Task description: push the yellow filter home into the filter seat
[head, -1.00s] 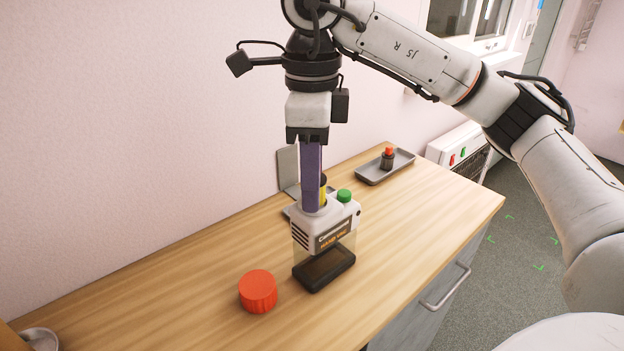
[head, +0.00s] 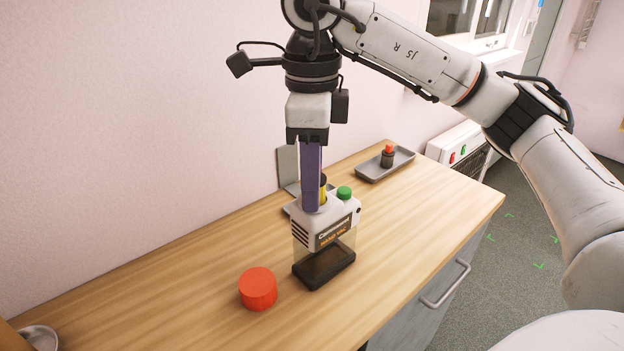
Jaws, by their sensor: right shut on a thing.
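My right gripper (head: 312,205) points straight down, its purple fingers reaching the top of a white device (head: 325,228) with a clear lower part and a dark base. It is shut on the yellow filter (head: 323,194), of which a yellow strip and a dark top show beside the fingers. The filter stands upright at the device's top. The filter seat is hidden behind the fingers and the housing, so how deep the filter sits cannot be told. A green button or cap (head: 344,193) is on the device's top right. My left gripper is not in view.
A red cap (head: 258,289) lies on the wooden counter (head: 180,300) in front left of the device. A grey holder (head: 288,166) stands behind it. A grey tray (head: 400,165) with a dark, red-topped item (head: 388,157) is at the back right. A metal bowl (head: 40,338) is at lower left.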

